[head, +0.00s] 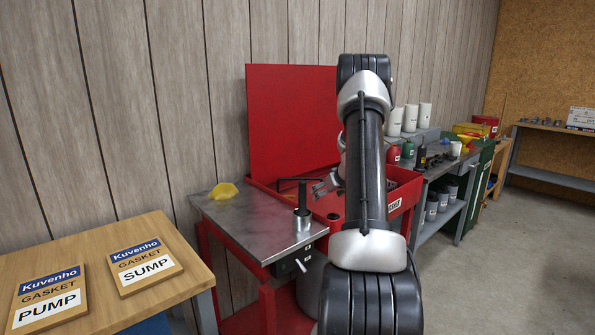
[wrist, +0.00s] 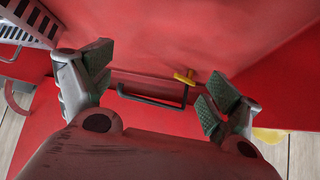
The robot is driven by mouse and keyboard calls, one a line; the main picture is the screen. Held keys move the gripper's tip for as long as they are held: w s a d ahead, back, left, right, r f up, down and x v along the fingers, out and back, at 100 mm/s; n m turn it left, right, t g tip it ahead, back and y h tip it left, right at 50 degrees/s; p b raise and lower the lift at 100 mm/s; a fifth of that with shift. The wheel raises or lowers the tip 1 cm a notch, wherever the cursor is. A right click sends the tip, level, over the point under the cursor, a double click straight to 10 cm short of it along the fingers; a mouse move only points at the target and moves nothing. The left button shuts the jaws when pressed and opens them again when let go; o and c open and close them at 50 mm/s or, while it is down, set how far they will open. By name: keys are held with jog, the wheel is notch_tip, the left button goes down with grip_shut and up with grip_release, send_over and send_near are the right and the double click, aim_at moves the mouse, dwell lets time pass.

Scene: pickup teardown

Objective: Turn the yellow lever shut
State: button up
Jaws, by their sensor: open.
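The yellow lever (wrist: 185,77) is a small piece on the red metal in the wrist view, beside the right end of a black bar handle (wrist: 150,99). My gripper (wrist: 156,76) is open and empty, its two green-padded fingers spread on either side of the handle and lever. The lever lies between the fingers in the picture, nearer the right finger; I see no contact.
The tub's red lid (head: 292,120) stands raised against the wall. A steel-topped bench (head: 255,222) left of it holds a yellow cloth (head: 222,191) and a metal cylinder (head: 302,219). A wooden table (head: 150,230) with two gasket boards is at front left. Floor at right is clear.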

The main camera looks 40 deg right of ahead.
jog(key=s+a+r+n+y, duration=0.1)
jog(key=s+a+r, duration=0.1)
jog(key=a+r, duration=0.6)
jog(key=s+a+r+g+y, duration=0.1)
jog(key=s+a+r+y, duration=0.1)
jog(key=a+r, duration=0.6)
jog(key=a, duration=0.6)
jog(key=shift+s+r+n, duration=0.15)
jog(key=shift+s+n, duration=0.25)
